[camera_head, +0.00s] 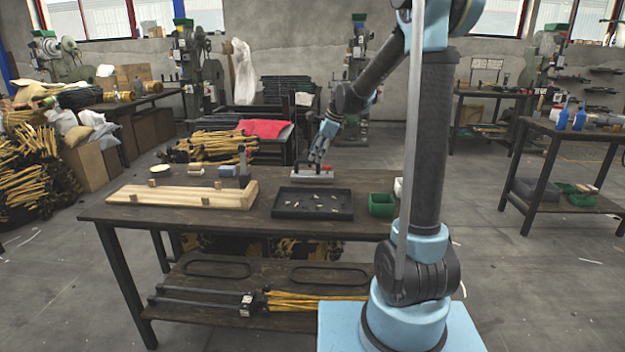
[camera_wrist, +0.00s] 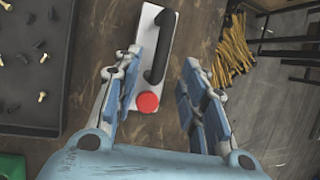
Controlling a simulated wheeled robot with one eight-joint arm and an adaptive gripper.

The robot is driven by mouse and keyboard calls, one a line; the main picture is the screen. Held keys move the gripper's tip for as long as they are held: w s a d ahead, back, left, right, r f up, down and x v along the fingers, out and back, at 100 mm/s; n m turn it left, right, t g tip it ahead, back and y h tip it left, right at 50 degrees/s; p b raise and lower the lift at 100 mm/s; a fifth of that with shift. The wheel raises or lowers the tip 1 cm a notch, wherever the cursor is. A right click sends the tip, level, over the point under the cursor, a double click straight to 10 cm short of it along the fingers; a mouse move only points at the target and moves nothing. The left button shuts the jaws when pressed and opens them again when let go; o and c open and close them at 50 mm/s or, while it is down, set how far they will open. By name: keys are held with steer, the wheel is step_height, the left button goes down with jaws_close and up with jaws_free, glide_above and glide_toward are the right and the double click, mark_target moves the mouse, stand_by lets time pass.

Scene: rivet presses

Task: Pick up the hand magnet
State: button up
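The hand magnet is a grey metal block with a black arched handle and a red round knob at one end. In the head view the hand magnet (camera_head: 318,177) lies near the back edge of the wooden table, behind the black tray. In the wrist view the hand magnet (camera_wrist: 143,85) lies beneath my gripper, its red knob towards the palm. My gripper (camera_wrist: 166,66) is open and empty, with the handle showing between and beyond its fingers. In the head view my gripper (camera_head: 316,158) points down just above the magnet. I cannot tell whether they touch.
A black tray (camera_head: 312,215) holds several small screws, with a green bin (camera_head: 381,206) to its right. A wooden board frame (camera_head: 180,197) lies at the table's left. Small blocks and a roll stand behind it. Bundles of yellow-black rods (camera_head: 205,148) lie beyond the table.

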mark_target(312, 162)
steer(key=shift+x, duration=2.75)
steer(key=shift+a, duration=0.1)
jaws_close()
steer(key=shift+r, duration=0.1)
